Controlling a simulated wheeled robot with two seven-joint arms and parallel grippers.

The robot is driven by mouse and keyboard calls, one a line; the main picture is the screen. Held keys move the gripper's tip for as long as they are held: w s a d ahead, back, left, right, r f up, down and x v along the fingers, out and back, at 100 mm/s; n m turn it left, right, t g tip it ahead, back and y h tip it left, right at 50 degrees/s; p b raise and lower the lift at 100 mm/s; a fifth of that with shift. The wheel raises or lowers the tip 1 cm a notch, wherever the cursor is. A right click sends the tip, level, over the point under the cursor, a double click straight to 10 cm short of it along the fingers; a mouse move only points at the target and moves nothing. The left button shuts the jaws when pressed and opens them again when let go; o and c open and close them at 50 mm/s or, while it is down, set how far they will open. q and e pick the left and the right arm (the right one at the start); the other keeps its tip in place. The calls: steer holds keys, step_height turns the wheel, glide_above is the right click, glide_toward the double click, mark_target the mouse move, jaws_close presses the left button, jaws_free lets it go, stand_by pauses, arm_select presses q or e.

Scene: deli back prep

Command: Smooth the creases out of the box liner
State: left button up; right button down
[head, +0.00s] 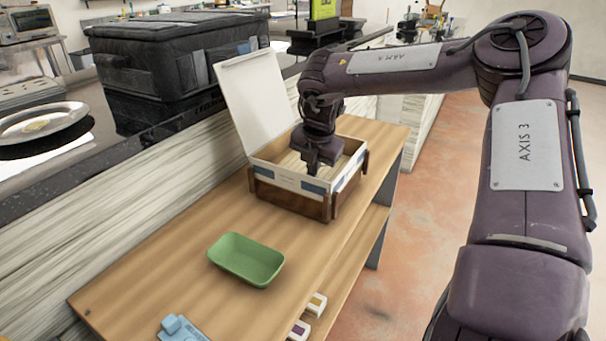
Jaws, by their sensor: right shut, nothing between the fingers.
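An open box (289,181) with a raised white lid (257,97) sits in a brown wooden holder (290,201) toward the far end of the wooden table. Pale liner (291,160) shows inside the box, partly hidden by my gripper; its creases are too small to make out. My right gripper (316,172) is shut and empty, pointing down over the front part of the box opening. Its fingertips are hard to see, and I cannot tell whether they touch the liner. My left gripper is not in view.
A green tray (246,260) stands on the wooden table (190,254) nearer to me, with a blue object (182,328) at the near edge. A black case (175,69) and a metal plate (40,122) are on the counter to the left. The table between tray and box is clear.

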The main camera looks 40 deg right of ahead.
steer(key=shift+d, duration=0.1)
steer(key=shift+w+d, duration=0.2)
steer(key=shift+d, duration=0.55)
steer(key=shift+d, duration=0.15)
steer(key=shift+w+d, duration=0.15)
steer(key=shift+d, duration=0.2)
steer(key=shift+r+p, duration=1.1)
steer(key=shift+r, duration=0.15)
step_height(320, 180, up, 5)
steer(key=p, duration=0.3)
steer(key=shift+p, duration=0.35)
